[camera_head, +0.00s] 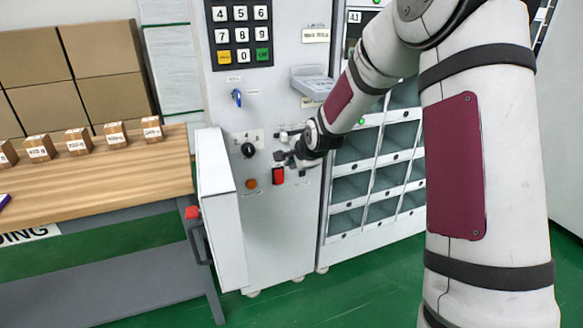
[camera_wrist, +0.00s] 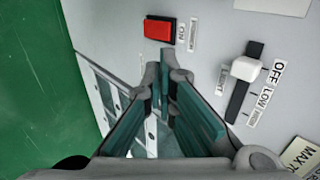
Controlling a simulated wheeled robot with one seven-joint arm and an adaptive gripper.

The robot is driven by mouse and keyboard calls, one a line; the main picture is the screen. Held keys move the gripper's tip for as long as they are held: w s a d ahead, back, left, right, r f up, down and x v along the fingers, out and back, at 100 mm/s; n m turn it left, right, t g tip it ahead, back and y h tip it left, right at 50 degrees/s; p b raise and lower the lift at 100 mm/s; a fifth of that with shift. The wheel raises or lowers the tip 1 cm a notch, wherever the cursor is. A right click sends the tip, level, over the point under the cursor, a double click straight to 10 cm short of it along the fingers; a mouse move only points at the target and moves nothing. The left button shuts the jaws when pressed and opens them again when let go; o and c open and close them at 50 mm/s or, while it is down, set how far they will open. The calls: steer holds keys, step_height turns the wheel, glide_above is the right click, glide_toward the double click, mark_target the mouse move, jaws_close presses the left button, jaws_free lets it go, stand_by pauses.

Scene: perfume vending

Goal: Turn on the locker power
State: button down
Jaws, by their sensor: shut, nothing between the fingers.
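The locker's light grey control panel (camera_head: 265,205) stands in the middle of the head view. A red rocker switch (camera_head: 278,175) sits low on it; in the wrist view the red switch (camera_wrist: 158,29) has a small label at its side, partly readable as ON. My gripper (camera_head: 284,157) is shut and empty, just above the red switch in the head view. In the wrist view my gripper's fingertips (camera_wrist: 165,72) come together short of the switch, with a visible gap in the picture. Whether they touch the panel cannot be told.
A slider with a white knob (camera_wrist: 245,68), marked OFF and LOW, is near my fingers. A black knob (camera_head: 248,150), orange button (camera_head: 251,184), blue key (camera_head: 237,97) and keypad (camera_head: 239,35) share the panel. An open door (camera_head: 220,210) juts out left, beside a wooden table (camera_head: 100,185) with small boxes.

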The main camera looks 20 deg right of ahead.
steer(key=shift+w+r+p+v, duration=0.1)
steer(key=shift+r+p+v, duration=0.1)
steer(key=shift+v, duration=0.65)
steer(key=shift+w+r+p+v, duration=0.1)
steer(key=shift+w+p+v, duration=0.05)
steer(key=shift+v, duration=0.7)
